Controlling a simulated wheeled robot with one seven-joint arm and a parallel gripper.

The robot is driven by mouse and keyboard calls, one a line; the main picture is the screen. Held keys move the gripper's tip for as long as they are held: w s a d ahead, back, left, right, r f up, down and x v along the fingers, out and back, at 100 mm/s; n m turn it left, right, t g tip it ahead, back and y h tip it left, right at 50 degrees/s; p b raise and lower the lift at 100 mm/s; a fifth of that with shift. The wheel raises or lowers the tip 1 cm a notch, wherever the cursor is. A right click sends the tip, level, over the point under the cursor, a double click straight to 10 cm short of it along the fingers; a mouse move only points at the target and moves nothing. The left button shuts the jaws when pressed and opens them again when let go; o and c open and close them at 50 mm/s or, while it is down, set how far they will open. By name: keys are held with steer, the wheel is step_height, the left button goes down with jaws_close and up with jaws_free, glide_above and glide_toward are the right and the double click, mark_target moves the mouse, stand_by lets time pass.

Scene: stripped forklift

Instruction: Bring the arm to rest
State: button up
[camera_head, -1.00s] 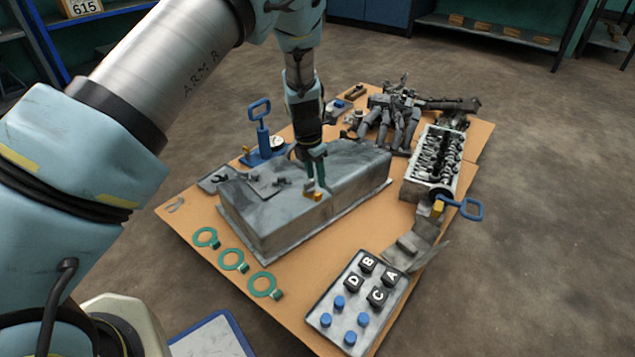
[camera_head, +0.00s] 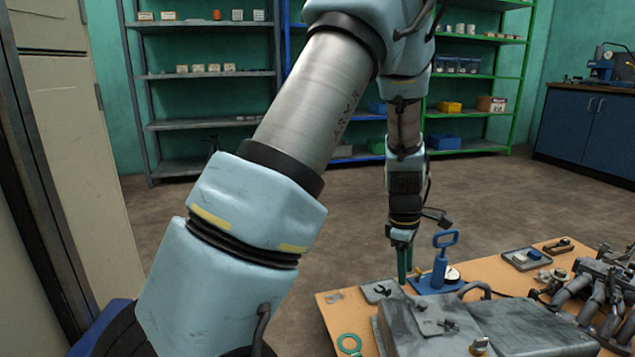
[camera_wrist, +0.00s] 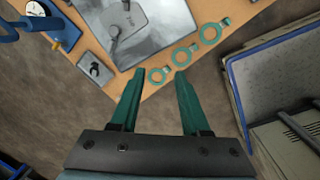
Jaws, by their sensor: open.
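My gripper (camera_head: 403,262) points down at the far left edge of the table, beside the blue hand pump (camera_head: 440,262). In the wrist view my gripper (camera_wrist: 158,85) has its two green fingers wide apart with nothing between them. Beyond the fingertips lie the table's corner and several green rings (camera_wrist: 181,57). My arm reaches up and over from the left in the head view, bent at the elbow.
The orange-topped table (camera_head: 345,318) bears a grey metal block (camera_head: 525,325), a small tray (camera_head: 381,291) and grey machine parts (camera_head: 600,290). A blue-edged tray (camera_wrist: 285,75) is at right in the wrist view. Shelves (camera_head: 210,75) stand behind; open floor lies between.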

steer(key=s+a+r+m, duration=0.3)
steer(key=a+m, duration=0.1)
steer(key=a, duration=0.5)
steer(key=s+a+r+m+t+y, duration=0.1)
steer(key=s+a+r+m, duration=0.25)
steer(key=a, duration=0.55)
steer(key=s+a+r+m, duration=0.25)
steer(key=a+m, duration=0.25)
steer(key=a, duration=0.4)
step_height(320, 180, up, 35)
steer(key=p, duration=3.4)
steer(key=shift+a+f+p, duration=0.15)
steer(key=shift+p, duration=0.2)
